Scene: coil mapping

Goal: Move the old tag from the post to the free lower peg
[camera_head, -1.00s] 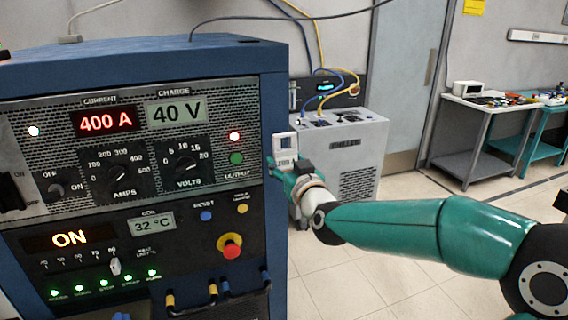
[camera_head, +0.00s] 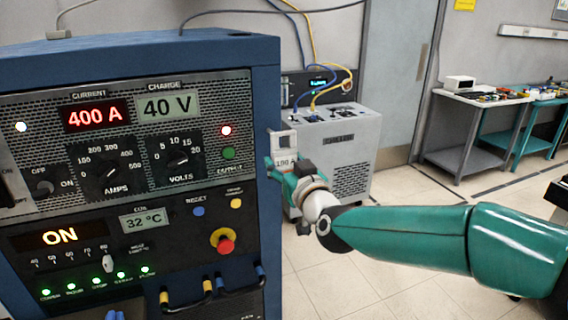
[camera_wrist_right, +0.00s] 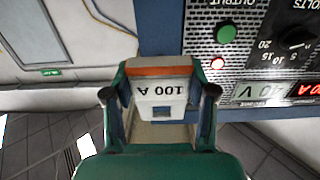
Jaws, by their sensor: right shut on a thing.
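The tag (camera_head: 284,144) is a small white plate with a square window, an orange edge and the text "100 A". It also shows upside down in the right wrist view (camera_wrist_right: 162,92). My right gripper (camera_head: 283,166) is shut on it, with a green finger on each side in the wrist view (camera_wrist_right: 160,98). The tag is held upright at the right edge of the blue power cabinet (camera_head: 262,120). I cannot tell whether it touches the cabinet or a post. The post and the free lower peg cannot be made out. My left gripper is not in view.
The cabinet front has dials, lit displays and a red button (camera_head: 225,246). Cable loops (camera_head: 187,300) stick out low on it. A grey unit (camera_head: 345,150) with blue and yellow cables stands behind my right gripper. Benches (camera_head: 475,125) stand at the far right, with open floor before them.

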